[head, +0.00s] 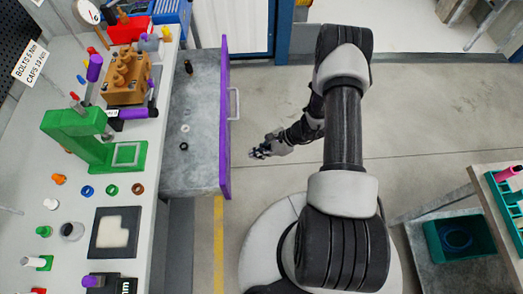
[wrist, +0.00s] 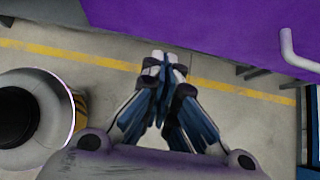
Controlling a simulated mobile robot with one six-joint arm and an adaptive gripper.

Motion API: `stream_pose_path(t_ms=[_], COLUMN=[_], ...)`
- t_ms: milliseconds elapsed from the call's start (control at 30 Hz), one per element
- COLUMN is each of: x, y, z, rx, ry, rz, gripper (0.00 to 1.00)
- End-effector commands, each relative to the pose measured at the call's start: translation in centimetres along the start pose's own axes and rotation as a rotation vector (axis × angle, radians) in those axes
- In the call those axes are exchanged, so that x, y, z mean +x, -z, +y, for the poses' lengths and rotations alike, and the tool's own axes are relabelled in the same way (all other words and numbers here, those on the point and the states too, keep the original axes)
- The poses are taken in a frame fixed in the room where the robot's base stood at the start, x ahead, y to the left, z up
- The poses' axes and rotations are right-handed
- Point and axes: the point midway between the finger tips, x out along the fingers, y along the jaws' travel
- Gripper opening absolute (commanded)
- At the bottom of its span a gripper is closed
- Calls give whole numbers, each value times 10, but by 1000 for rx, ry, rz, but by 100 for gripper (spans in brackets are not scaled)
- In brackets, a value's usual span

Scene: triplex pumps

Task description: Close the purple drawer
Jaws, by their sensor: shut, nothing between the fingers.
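The purple drawer front (head: 224,130) stands pulled out from the bench on the left in the head view. Its grey tray (head: 190,95) is exposed and holds a dark small item, a pale ring and a black ring. A light handle (head: 235,104) is on the front's outer face. My gripper (head: 255,154) is shut and empty, to the right of the front and apart from it, nearer its lower end than the handle. In the wrist view my shut gripper (wrist: 165,60) points toward the purple face (wrist: 200,25), with the handle (wrist: 290,45) at the upper right.
The workbench (head: 70,190) carries a green press (head: 85,138), an orange-brown pump block (head: 125,78) and several coloured rings. A yellow floor line (head: 218,240) runs below the drawer. A table with a teal bin (head: 460,238) stands at right.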

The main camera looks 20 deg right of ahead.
Motion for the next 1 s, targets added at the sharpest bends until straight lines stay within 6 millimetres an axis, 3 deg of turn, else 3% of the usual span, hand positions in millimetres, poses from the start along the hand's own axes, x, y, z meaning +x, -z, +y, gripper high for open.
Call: stream_pose_path(t_ms=[33,200,400,1000], x=[15,50,69,76], y=[1,1,-20,-29], z=[2,2,0,0], rx=[-2,-2,-4,-2], ry=[-5,-5,-2,-1], rz=[0,0,0,-1], gripper=[0,0,0,0])
